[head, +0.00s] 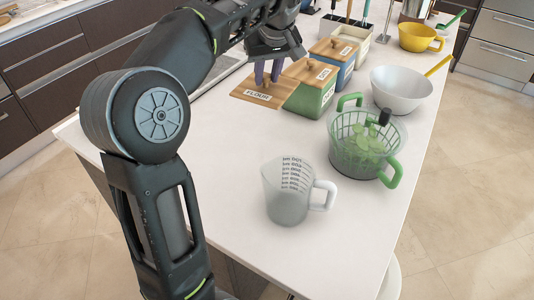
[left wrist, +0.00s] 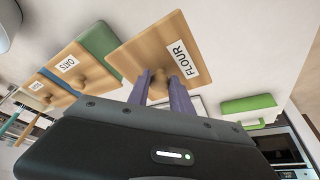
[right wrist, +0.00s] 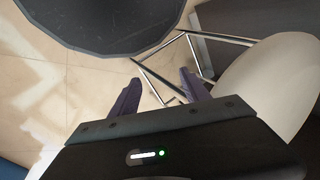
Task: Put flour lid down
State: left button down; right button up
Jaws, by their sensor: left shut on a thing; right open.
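The flour lid is a square wooden board with a round knob and a FLOUR label; it shows in the head view (head: 243,93) and the left wrist view (left wrist: 140,50). My left gripper (head: 268,74) is shut on its knob, with purple fingers either side of the knob in the left wrist view (left wrist: 163,88). The lid is beside a green canister (head: 312,99), over the white counter; I cannot tell whether it touches the counter. My right gripper (right wrist: 160,95) is open and empty, with floor behind it in the right wrist view.
A blue canister (head: 346,72) with a wooden lid stands behind the green one. A white bowl (head: 400,90), a green-handled basket (head: 362,150) and a measuring jug (head: 288,195) stand on the counter (head: 330,255). A yellow bowl (head: 417,38) is farther back.

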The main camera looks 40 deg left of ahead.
aim_at(268, 94)
pick_arm(q)
jog(key=shift+m, duration=0.3)
jog(key=f+b, duration=0.1)
jog(key=f, duration=0.2)
jog(key=s+d+f+b, duration=0.1)
jog(key=shift+s+f+b, duration=0.1)
jog(key=shift+f+b, duration=0.05)
jog(key=shift+b, duration=0.2)
jog(key=shift+s+d+f, duration=0.15)
jog(key=shift+s+d, duration=0.05)
pick_arm(e)
notch_tip(268, 94, down, 5)
jog(key=shift+w+r, duration=0.1)
jog(key=shift+r, duration=0.05)
pick_arm(q)
jog(key=shift+f+b, duration=0.45)
jog(key=shift+f, duration=2.6)
pick_arm(e)
jog(key=shift+f, duration=0.35)
pick_arm(q)
jog(key=shift+f, duration=1.9)
pick_arm(e)
jog(key=shift+f, duration=0.15)
